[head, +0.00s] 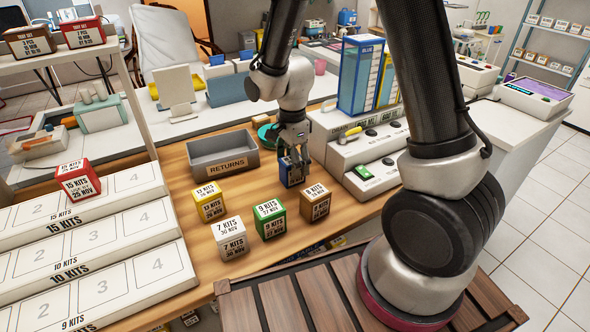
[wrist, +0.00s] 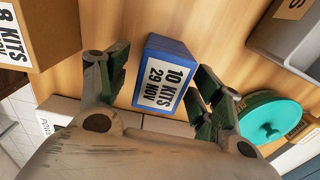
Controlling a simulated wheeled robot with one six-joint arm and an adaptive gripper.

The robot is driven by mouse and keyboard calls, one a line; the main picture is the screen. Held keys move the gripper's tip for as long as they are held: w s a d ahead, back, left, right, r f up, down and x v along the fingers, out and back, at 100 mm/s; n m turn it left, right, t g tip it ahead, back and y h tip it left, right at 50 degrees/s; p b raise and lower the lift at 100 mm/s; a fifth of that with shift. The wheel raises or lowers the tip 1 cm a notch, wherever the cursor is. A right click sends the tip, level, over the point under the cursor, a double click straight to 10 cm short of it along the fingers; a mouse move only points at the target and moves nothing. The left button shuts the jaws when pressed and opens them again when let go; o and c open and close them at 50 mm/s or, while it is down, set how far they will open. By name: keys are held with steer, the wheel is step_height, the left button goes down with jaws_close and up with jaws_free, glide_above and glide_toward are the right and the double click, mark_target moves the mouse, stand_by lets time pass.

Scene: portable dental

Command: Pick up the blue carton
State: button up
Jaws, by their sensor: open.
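The blue carton (head: 290,172) stands on the wooden counter in the head view, partly hidden by my gripper (head: 293,155). In the wrist view the blue carton (wrist: 163,75) shows a white label reading 10 KITS, 29 NOV. My gripper (wrist: 158,88) is open, with one finger on each side of the carton's near part. A gap shows between the carton and the left finger; the right finger is close to the label side, and I cannot tell if it touches.
Brown (head: 315,201), green (head: 269,218), yellow (head: 209,200) and white (head: 231,238) cartons stand in front and to the left. A grey RETURNS bin (head: 223,153) is behind left. A white console (head: 365,155) is at the right. A teal round item (wrist: 270,118) lies near the right finger.

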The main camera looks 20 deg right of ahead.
step_height(320, 180, down, 4)
steer(key=c, duration=1.1)
